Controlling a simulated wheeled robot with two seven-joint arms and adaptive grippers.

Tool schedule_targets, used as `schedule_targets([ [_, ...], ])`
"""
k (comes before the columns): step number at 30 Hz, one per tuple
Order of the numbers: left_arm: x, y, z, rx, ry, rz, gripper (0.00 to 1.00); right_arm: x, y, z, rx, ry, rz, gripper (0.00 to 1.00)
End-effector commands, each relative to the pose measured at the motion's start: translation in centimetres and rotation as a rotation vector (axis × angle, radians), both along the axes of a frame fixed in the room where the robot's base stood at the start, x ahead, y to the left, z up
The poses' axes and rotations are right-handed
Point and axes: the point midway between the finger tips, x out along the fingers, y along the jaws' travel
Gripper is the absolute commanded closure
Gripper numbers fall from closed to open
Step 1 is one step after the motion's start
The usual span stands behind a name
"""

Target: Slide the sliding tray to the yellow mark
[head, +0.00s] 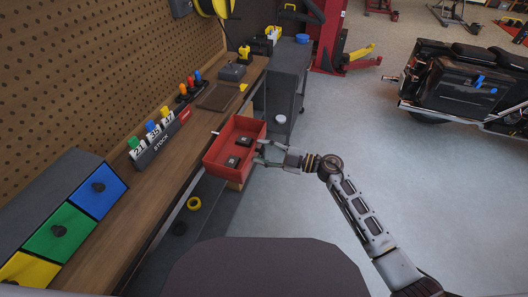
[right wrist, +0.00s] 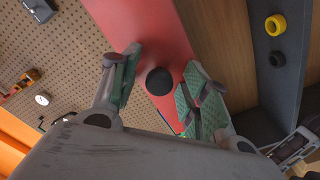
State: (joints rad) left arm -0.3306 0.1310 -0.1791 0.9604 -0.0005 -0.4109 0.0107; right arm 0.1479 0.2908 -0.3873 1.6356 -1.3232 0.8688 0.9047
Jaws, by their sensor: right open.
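The red sliding tray (head: 222,172) sits along the front edge of the wooden bench, with two small dark items (head: 238,151) in it. A small yellow mark (head: 243,87) shows farther back on the bench. My right gripper (head: 262,152) is at the tray's right side. In the right wrist view its open fingers (right wrist: 158,78) stand on either side of a dark round knob (right wrist: 159,81) on the tray's red wall (right wrist: 150,30). I cannot tell whether they touch it. My left gripper is not in view.
On the bench (head: 125,180) are a stock holder (head: 158,145) with coloured-topped cards, a dark flat pad (head: 217,97) and coloured drawers (head: 97,190). A grey cabinet (head: 287,80) stands beyond the tray.

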Motion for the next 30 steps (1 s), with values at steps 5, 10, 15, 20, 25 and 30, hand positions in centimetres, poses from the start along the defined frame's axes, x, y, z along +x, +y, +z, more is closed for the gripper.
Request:
schedule_targets([
  [5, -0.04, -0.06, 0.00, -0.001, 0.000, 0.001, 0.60, 0.00, 0.01, 0.01, 0.000, 0.000, 0.000, 0.54],
  [10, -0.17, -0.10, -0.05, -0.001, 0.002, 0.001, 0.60, 0.00, 0.00, 0.01, 0.000, 0.000, 0.000, 0.70],
  [15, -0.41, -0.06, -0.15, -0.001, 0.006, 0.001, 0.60, 0.00, -0.01, 0.01, 0.000, 0.000, 0.000, 0.92],
  [20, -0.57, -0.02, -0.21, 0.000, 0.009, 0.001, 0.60, 0.00, -0.02, -0.01, 0.000, 0.000, 0.000, 1.00],
  [25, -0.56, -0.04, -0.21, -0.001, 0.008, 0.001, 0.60, 0.02, -0.04, -0.04, -0.001, 0.000, -0.001, 1.00],
  [30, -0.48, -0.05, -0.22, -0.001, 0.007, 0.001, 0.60, 0.28, -0.13, -0.04, -0.002, -0.001, -0.001, 1.00],
])
